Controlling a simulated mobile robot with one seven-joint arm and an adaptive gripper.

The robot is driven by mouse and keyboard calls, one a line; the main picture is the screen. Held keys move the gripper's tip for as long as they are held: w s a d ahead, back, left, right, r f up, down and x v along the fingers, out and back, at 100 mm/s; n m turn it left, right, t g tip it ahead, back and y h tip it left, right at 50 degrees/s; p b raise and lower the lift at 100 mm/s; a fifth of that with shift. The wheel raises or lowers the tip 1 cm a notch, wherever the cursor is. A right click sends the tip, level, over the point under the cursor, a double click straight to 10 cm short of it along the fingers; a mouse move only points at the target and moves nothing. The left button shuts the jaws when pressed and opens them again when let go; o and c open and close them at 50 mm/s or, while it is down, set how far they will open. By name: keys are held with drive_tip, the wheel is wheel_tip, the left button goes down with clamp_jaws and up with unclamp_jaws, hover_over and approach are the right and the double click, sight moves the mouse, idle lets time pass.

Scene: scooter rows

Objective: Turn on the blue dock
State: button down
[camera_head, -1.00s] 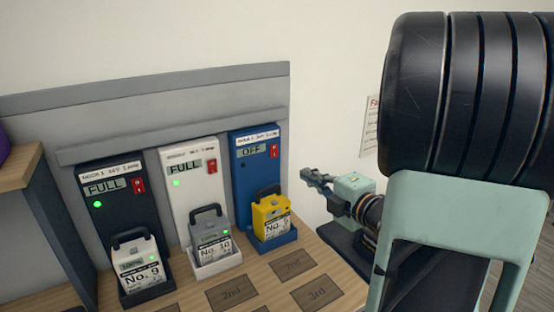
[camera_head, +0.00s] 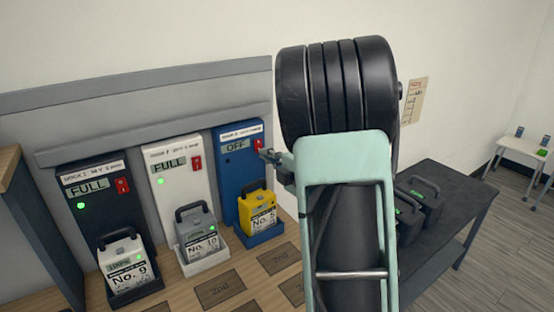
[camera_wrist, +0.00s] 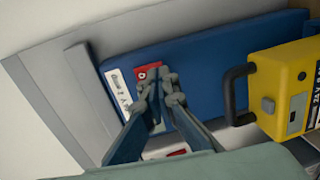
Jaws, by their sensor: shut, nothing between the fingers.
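The blue dock (camera_head: 229,178) stands at the right end of the row, its display reading OFF. Its red switch (camera_head: 258,145) is at the upper right of its face. A yellow battery marked No. 5 (camera_head: 259,212) sits in its tray. My gripper (camera_head: 266,155) is just in front of the switch, partly hidden by my arm. In the wrist view my gripper (camera_wrist: 161,76) is shut and empty, its tips over the blue dock (camera_wrist: 205,75) beside the red switch (camera_wrist: 147,72). I cannot tell whether they touch it. The yellow battery (camera_wrist: 285,85) is at the right.
A black dock (camera_head: 93,210) and a white dock (camera_head: 173,185), both reading FULL with green lights, hold batteries at the left. Marked places (camera_head: 219,290) lie on the wooden counter. A dark table (camera_head: 460,200) with black batteries stands at the right.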

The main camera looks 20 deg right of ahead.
drive_tip(key=shift+w+a+f, duration=0.1)
drive_tip(key=shift+w+a, duration=0.05)
drive_tip(key=shift+w, duration=0.5)
drive_tip(key=b, duration=0.4)
drive_tip(key=shift+w+f+t, duration=0.15)
drive_tip(key=shift+w+t, duration=0.15)
drive_tip(key=shift+t, duration=0.1)
